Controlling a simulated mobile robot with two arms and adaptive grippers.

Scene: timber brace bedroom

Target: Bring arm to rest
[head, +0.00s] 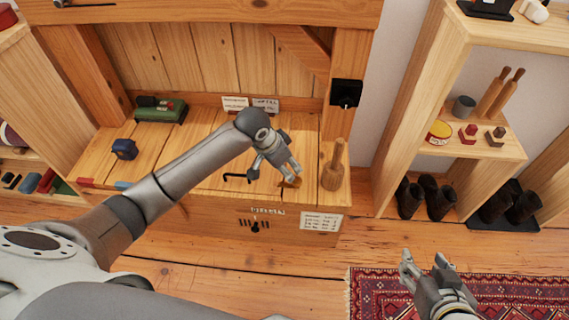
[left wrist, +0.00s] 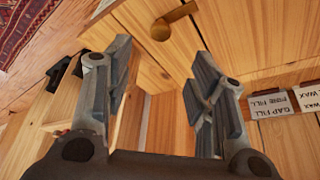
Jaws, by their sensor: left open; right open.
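My left arm reaches over a wooden bench (head: 205,180). Its left gripper (head: 285,172) is open above the bench's right part, with nothing seen between the fingers. In the left wrist view its two fingers (left wrist: 162,65) stand wide apart over bare planks. My right gripper (head: 428,264) is open and empty at the lower right, over the floor near the patterned rug (head: 365,297).
A black hooked item (head: 239,177), blue block (head: 124,149) and green item (head: 161,109) are on the bench. A shelf unit (head: 400,125) holding boots (head: 440,201) stands at right. Floor between bench and rug is clear.

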